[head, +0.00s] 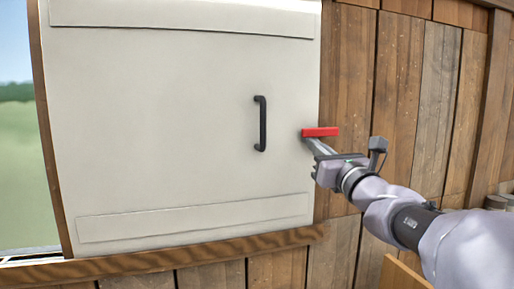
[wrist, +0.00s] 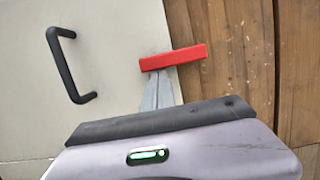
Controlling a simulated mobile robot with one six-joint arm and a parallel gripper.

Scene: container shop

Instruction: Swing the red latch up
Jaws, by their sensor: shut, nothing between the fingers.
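The red latch (head: 320,132) is a short bar lying about level across the right edge of the pale shutter (head: 160,120). It also shows in the wrist view (wrist: 173,58), slightly tilted there. My gripper (head: 308,141) is shut and empty, with its fingertips just below the left part of the latch. In the wrist view the fingertips (wrist: 158,76) reach the lower edge of the latch; I cannot tell if they touch it.
A black handle (head: 261,123) stands out from the shutter to the left of my gripper. A plank wall (head: 400,90) lies to the right, and a wooden sill (head: 170,261) runs below the shutter. An opening with grass and sky (head: 22,150) is at the far left.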

